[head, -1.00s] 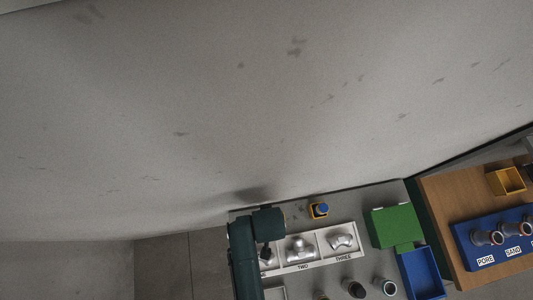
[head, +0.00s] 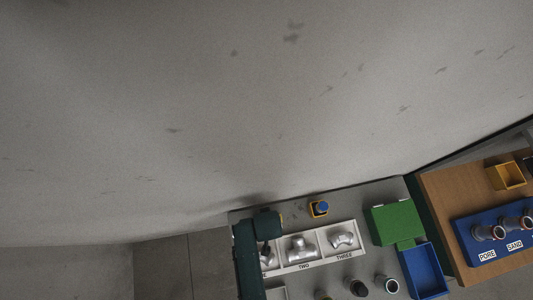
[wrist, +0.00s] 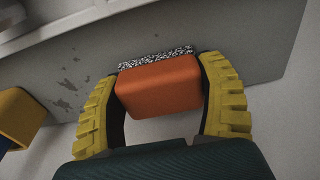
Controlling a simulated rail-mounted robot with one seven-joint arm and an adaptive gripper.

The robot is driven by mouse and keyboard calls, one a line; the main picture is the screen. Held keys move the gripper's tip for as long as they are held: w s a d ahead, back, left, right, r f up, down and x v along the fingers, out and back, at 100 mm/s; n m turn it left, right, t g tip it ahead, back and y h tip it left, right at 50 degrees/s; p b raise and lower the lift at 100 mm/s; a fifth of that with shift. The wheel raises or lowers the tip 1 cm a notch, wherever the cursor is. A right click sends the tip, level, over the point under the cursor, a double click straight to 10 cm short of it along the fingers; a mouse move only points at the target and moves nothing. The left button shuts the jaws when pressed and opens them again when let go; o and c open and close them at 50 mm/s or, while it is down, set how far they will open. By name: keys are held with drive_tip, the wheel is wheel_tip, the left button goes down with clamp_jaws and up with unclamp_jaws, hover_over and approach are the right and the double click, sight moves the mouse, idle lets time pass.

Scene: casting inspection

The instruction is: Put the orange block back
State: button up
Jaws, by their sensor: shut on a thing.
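The orange block (wrist: 160,88) is between the two yellow ribbed fingers of my gripper (wrist: 161,70) in the wrist view. The fingers are shut on its left and right sides. A black-and-white speckled strip (wrist: 155,56) shows right along the block's far edge; I cannot tell whether the two touch. Behind it is the grey table top (wrist: 75,80). In the head view my dark green arm stands at the table's left end, and the block and fingers are hidden.
A white tray (head: 318,262) with metal castings lies beside the arm. A small yellow bin (head: 318,209) with a blue thing in it stands near the table edge; a yellow bin (wrist: 16,115) also shows at the wrist view's left. A green box (head: 395,222) and blue bin (head: 424,270) are farther right.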

drive_tip(key=shift+f, duration=0.15)
drive_tip(key=o, duration=1.2)
drive_tip(key=shift+f+b, duration=0.1)
drive_tip(key=shift+b, duration=0.2)
